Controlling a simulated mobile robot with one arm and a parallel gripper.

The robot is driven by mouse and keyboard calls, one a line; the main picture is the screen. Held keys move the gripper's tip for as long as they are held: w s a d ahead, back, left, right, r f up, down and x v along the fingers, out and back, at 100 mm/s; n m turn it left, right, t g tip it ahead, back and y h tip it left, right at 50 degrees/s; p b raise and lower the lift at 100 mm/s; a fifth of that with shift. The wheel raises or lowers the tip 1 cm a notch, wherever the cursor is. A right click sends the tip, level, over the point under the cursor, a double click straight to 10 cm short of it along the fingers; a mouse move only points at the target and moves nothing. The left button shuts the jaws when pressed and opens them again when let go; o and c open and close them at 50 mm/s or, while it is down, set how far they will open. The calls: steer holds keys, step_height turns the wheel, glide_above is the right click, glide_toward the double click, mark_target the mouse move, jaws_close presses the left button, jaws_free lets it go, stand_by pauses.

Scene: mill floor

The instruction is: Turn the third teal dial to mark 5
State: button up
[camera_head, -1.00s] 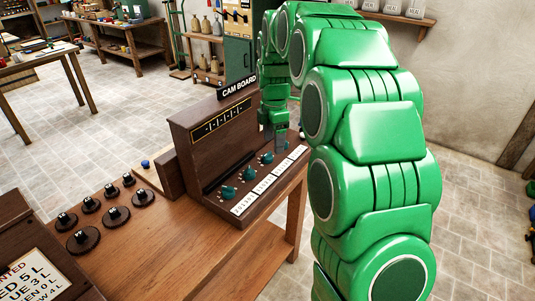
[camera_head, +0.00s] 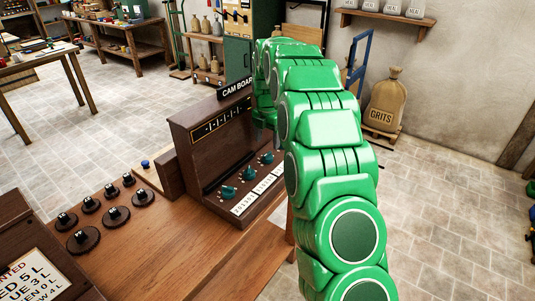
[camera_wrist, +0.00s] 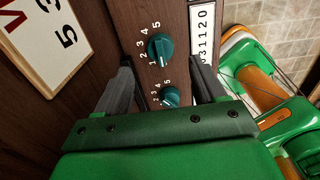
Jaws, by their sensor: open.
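Three teal dials show in a row on the dark wooden cam board (camera_head: 205,150) in the head view: the nearest dial (camera_head: 228,193), a middle dial (camera_head: 247,172) and a third dial (camera_head: 267,158) close to my arm. My arm hides the board's far end. In the wrist view my gripper (camera_wrist: 162,62) is open and empty, its two dark fingers on either side of the dial area. One teal dial (camera_wrist: 160,47), with marks 1 to 5 around it, shows near the fingertips. Another dial (camera_wrist: 170,96) lies between the fingers, partly hidden by the gripper body. Contact cannot be told.
White number cards (camera_head: 243,205) lie along the board's front. Several black knobs (camera_head: 117,213) and a blue button (camera_head: 145,163) are on the bench to the left. A framed sign (camera_wrist: 42,42) is at the wrist view's upper left. A grits sack (camera_head: 388,100) stands by the wall.

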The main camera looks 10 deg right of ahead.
mark_target(267, 157)
step_height(267, 157, down, 7)
steer(key=shift+r, duration=0.15)
steer(key=shift+c, duration=0.3)
steer(key=c, duration=1)
